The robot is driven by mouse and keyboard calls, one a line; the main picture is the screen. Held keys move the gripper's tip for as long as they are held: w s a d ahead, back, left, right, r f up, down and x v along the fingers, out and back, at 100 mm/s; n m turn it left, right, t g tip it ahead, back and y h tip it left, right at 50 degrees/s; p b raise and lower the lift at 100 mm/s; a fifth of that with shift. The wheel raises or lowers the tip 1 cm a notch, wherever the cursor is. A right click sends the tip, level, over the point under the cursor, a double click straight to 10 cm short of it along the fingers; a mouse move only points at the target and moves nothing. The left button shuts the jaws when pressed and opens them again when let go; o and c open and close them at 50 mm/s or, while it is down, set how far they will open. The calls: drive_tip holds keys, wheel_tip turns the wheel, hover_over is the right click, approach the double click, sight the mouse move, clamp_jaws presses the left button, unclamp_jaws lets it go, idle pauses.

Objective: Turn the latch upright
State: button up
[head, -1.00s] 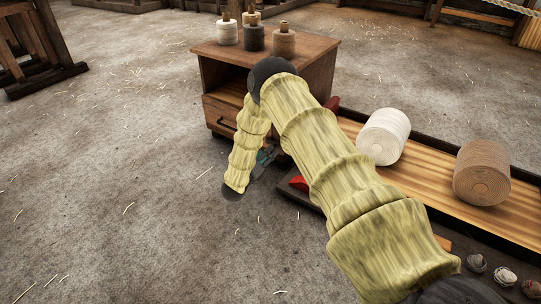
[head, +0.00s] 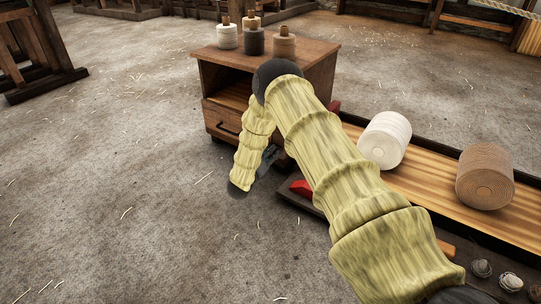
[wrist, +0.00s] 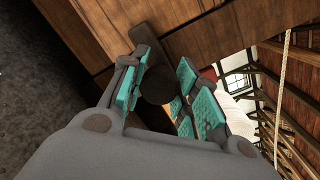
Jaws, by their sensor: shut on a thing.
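The latch (wrist: 145,38), a dark brown wooden bar, lies against the wooden side of a cabinet in the wrist view. Its dark round end (wrist: 157,86) sits between the teal pads of my gripper (wrist: 160,92). My gripper is shut on the latch, with pads on both sides of the round end. The wrist view is rolled, so I cannot tell how near upright the latch is. In the head view my gripper (head: 267,160) shows only as a small grey part beside the cabinet's lower front, mostly behind my arm. The latch is hidden there.
The wooden cabinet (head: 315,72) carries several thread spools (head: 255,42) on top and has a drawer. To the right, a long wooden tray (head: 412,178) holds a white roll (head: 384,140) and a brown roll (head: 485,177).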

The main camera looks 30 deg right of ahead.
drive_tip(key=shift+r+n+p, duration=0.1)
drive_tip(key=shift+n+p, duration=0.2)
drive_tip(key=shift+p, duration=0.2)
drive_tip(key=n+p, duration=0.2)
drive_tip(key=p, duration=0.1)
drive_tip(key=shift+r+n+p, duration=0.2)
drive_tip(key=shift+n+p, duration=0.1)
drive_tip(key=n+p, duration=0.5)
drive_tip(key=shift+w+a+f, duration=0.1)
drive_tip(key=shift+a+f, duration=0.05)
drive_tip(key=n+p, duration=0.3)
drive_tip(key=n, duration=0.1)
drive_tip(key=shift+f+n+g, duration=0.1)
drive_tip(key=shift+n+g, duration=0.2)
drive_tip(key=shift+g, duration=0.1)
drive_tip(key=n+p, duration=0.1)
drive_tip(key=n, duration=0.3)
drive_tip(key=shift+f+p, duration=0.15)
drive_tip(key=shift+p, duration=0.15)
drive_tip(key=shift+n, duration=0.3)
drive_tip(key=o, duration=0.8)
drive_tip(key=shift+o, duration=1.1)
drive_tip(key=shift+g, duration=0.3)
